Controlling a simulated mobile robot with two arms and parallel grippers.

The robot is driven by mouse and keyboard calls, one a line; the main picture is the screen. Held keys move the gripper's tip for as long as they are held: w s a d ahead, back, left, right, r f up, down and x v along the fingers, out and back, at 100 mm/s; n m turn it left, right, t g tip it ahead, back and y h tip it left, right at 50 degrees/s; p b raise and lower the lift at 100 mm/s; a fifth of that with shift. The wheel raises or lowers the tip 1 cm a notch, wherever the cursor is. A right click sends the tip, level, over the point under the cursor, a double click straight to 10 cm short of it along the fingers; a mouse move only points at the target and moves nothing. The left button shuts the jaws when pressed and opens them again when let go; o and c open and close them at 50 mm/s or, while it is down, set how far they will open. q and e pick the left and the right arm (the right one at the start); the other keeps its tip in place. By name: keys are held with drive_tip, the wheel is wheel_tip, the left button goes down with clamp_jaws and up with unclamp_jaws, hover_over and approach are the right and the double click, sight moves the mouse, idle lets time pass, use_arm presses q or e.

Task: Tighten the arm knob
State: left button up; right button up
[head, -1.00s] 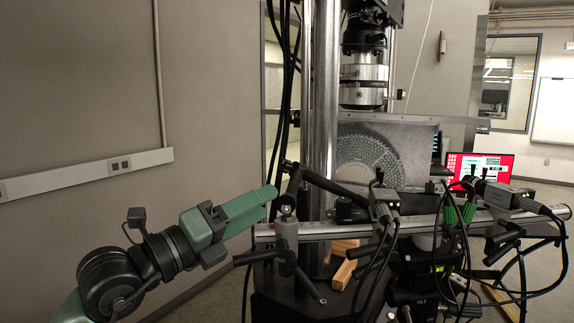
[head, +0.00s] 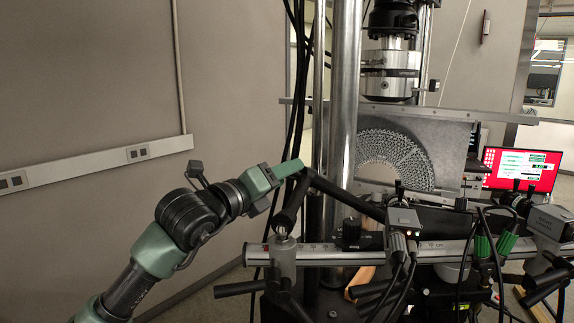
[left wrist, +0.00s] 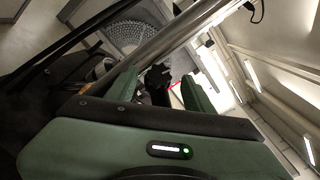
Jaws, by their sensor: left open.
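The black jointed support arm (head: 345,198) rises from a clamp on the silver rail and bends at an elbow. My left gripper (head: 297,168) reaches in from the left with its green fingers next to that elbow. In the left wrist view, my left gripper (left wrist: 157,84) is open, with a green finger on each side of a black lobed knob (left wrist: 158,75). I cannot tell whether the fingers touch it. In the head view the fingers and the arm overlap, so the elbow's knob does not show clearly. My right gripper is not in view.
A silver column (head: 345,110) stands just behind the support arm, with black cables (head: 298,90) beside it. A fan-shaped lattice specimen (head: 395,155) is behind. Cameras (head: 404,219) and a black dial (head: 351,233) sit along the rail (head: 320,256). A red monitor (head: 520,168) stands at right.

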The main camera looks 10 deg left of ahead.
use_arm(q)
drive_tip(key=shift+x, duration=0.9)
drive_tip(key=shift+f, duration=0.15)
drive_tip(key=shift+s+a, duration=0.1)
clamp_jaws()
drive_tip(key=shift+a+f+m+g+h+b, duration=0.1)
drive_tip(key=shift+m+g+h+b, duration=0.1)
drive_tip(key=shift+m+h+b, duration=1.1)
drive_tip(key=shift+m+g+h+b, duration=0.2)
drive_tip(key=shift+m+h+b, duration=0.3)
drive_tip(key=shift+m+b, duration=1.6)
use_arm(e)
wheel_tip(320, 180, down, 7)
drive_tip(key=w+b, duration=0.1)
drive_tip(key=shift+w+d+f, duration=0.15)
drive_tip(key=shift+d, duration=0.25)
use_arm(q)
drive_tip(key=shift+n, duration=0.6)
unclamp_jaws()
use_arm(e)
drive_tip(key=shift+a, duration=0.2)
